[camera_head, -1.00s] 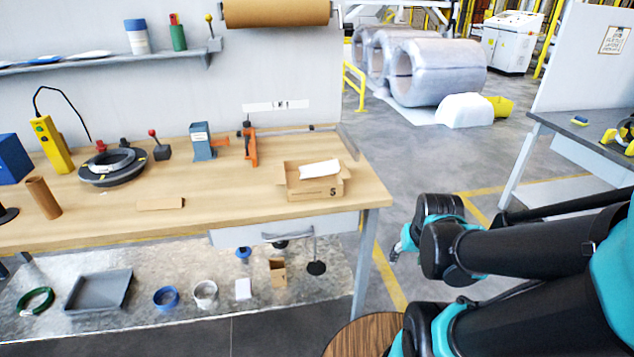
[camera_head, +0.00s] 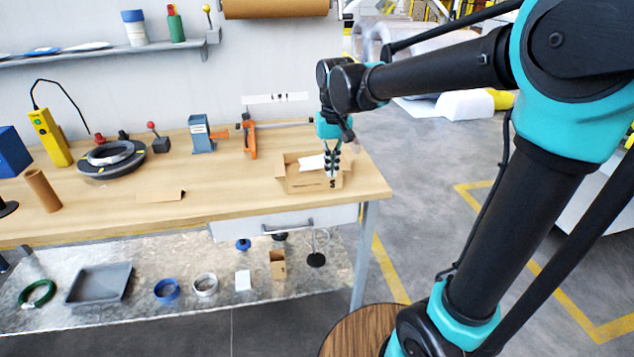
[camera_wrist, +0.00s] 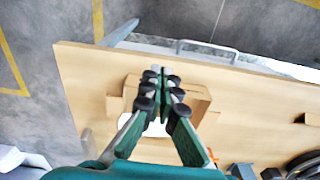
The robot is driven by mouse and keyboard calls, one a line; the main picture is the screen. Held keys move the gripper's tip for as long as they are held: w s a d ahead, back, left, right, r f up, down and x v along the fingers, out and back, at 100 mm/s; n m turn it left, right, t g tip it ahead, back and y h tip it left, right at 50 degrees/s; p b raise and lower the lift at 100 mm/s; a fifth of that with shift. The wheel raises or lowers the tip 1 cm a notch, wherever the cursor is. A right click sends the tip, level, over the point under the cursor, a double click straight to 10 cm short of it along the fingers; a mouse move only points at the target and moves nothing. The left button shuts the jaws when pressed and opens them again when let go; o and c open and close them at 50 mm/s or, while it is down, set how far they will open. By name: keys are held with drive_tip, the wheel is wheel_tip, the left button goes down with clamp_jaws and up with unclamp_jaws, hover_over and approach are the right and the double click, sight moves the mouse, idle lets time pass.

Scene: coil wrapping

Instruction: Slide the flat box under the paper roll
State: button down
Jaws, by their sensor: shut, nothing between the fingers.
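A thin tan cardboard piece, which looks like the flat box (camera_head: 162,197), lies near the front edge of the wooden table. A large brown paper roll (camera_head: 275,8) hangs on the wall above the table. A smaller brown tube (camera_head: 42,190) stands tilted at the table's left; I cannot tell which roll is meant. My gripper (camera_head: 332,174) is shut and empty, pointing down over the open cardboard box at the table's right, far right of the flat box. In the wrist view my gripper (camera_wrist: 162,78) shows its fingers together above that box.
The open cardboard box (camera_head: 293,184) holds a white thing. An orange clamp (camera_head: 249,140), a blue-grey device (camera_head: 200,134) and a black ring stack (camera_head: 110,160) stand behind. A lower shelf (camera_head: 210,312) holds a grey tray and several small items. The table's middle front is mostly clear.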

drive_tip(key=w+a+f, duration=0.1)
drive_tip(key=f, duration=0.1)
drive_tip(key=w+a+f, duration=0.1)
drive_tip(key=f, duration=0.2)
drive_tip(key=w+a+f, duration=0.1)
drive_tip(key=a+f, duration=0.1)
drive_tip(key=f, duration=0.1)
drive_tip(key=shift+w+a, duration=0.1)
drive_tip(key=shift+w, duration=0.5)
drive_tip(key=w+a, duration=0.2)
drive_tip(key=w, duration=0.5)
drive_tip(key=w+a, duration=0.1)
drive_tip(key=w, duration=0.6)
drive_tip(key=w+a, duration=0.2)
drive_tip(key=w, duration=0.5)
drive_tip(key=shift+w+a, duration=0.3)
drive_tip(key=shift+s, duration=0.1)
